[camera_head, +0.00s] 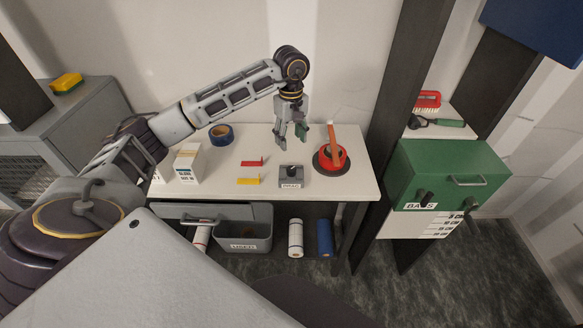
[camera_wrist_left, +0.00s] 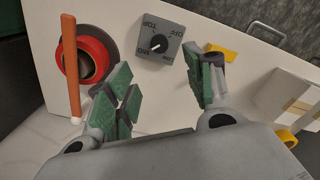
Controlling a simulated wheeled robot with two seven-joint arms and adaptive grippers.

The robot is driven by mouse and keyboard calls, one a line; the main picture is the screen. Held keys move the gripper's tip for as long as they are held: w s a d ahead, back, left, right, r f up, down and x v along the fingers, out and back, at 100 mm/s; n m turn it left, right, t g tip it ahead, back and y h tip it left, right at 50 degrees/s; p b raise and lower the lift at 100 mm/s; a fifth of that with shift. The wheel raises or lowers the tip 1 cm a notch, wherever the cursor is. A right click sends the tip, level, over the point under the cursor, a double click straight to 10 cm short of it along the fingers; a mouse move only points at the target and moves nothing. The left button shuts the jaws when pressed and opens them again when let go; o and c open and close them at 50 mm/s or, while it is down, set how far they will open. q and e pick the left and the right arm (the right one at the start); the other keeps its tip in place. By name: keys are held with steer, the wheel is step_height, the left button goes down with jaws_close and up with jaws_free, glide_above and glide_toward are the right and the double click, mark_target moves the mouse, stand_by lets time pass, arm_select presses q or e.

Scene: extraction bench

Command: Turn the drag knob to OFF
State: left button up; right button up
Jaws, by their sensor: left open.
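The drag knob (camera_head: 291,169) is a dark dial on a small grey box (camera_head: 291,183) with a front label reading DRAG, near the front of the white bench. In the left wrist view the knob (camera_wrist_left: 159,44) shows from above on its grey box (camera_wrist_left: 173,61), ringed by small markings. Its white pointer line aims towards the lower-left marking; an OFF-like marking sits on the right. My left gripper (camera_head: 291,141) is open and empty, above and behind the box, with green-padded fingers. In the wrist view its fingers (camera_wrist_left: 166,80) are spread, with the knob beyond them. My right gripper is not in view.
Red (camera_head: 251,163) and yellow (camera_head: 248,181) pieces lie left. A blue tape roll (camera_head: 221,134) and white cartons (camera_head: 187,163) are farther left. A dark post (camera_head: 392,110) borders the bench's right.

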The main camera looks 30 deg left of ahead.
mark_target(291, 168)
arm_select(q)
steer(key=shift+f, duration=0.1)
steer(key=shift+f+p, duration=1.35)
steer(key=shift+f, duration=5.45)
steer(key=c, duration=1)
steer(key=shift+n, duration=0.3)
